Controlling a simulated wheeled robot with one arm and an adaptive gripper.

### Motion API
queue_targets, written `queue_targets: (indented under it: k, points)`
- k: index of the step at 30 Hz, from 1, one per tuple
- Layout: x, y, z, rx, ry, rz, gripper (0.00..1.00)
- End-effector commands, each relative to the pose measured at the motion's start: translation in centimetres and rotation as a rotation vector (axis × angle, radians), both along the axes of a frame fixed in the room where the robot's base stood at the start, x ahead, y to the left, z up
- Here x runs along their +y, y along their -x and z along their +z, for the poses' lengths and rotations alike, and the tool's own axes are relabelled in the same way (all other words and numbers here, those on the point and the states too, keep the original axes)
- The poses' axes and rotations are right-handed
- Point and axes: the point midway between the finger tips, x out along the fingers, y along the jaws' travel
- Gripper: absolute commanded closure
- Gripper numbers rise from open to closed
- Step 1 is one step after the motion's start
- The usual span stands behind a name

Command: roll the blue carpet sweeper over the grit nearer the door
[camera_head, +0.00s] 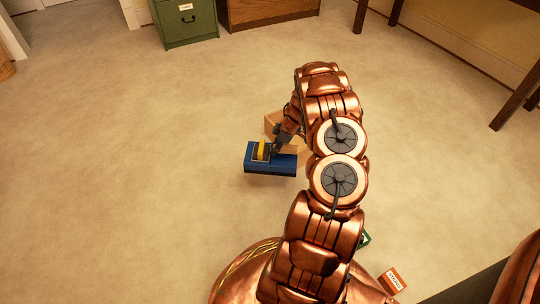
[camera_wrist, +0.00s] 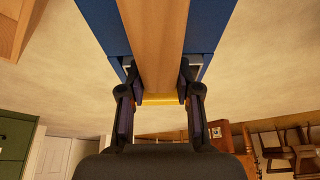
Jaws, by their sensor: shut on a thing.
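The blue carpet sweeper (camera_head: 285,164) is a low blue block with a yellow part on top, left of my arm in the head view. My gripper (camera_head: 279,145) reaches down to it from behind my arm. In the wrist view my gripper (camera_wrist: 160,80) has a finger on each side of the sweeper's wooden handle (camera_wrist: 155,45) and is shut on it. The blue body (camera_wrist: 100,22) and a yellow strip show there too. A dark shadow lies under the sweeper's front edge; I cannot tell whether it touches the floor. I cannot make out any grit.
A green cabinet (camera_head: 187,27) and wooden chest (camera_head: 270,12) stand at the back. An orange box (camera_head: 393,280) lies lower right. The beige floor (camera_head: 120,150) is clear on the left, towards a doorway.

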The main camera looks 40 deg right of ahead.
Motion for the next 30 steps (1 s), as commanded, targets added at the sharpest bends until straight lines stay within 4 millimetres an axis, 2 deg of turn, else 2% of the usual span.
queue_targets:
  k: [9, 16, 30]
  points:
    - [-3.6, -0.2, 1.0, -0.007, 0.004, -0.002, 1.0]
    - [-5.5, -0.1, 1.7, -0.004, 0.002, -0.001, 1.0]
    - [-5.6, -0.4, 2.4, -0.002, 0.001, -0.003, 1.0]
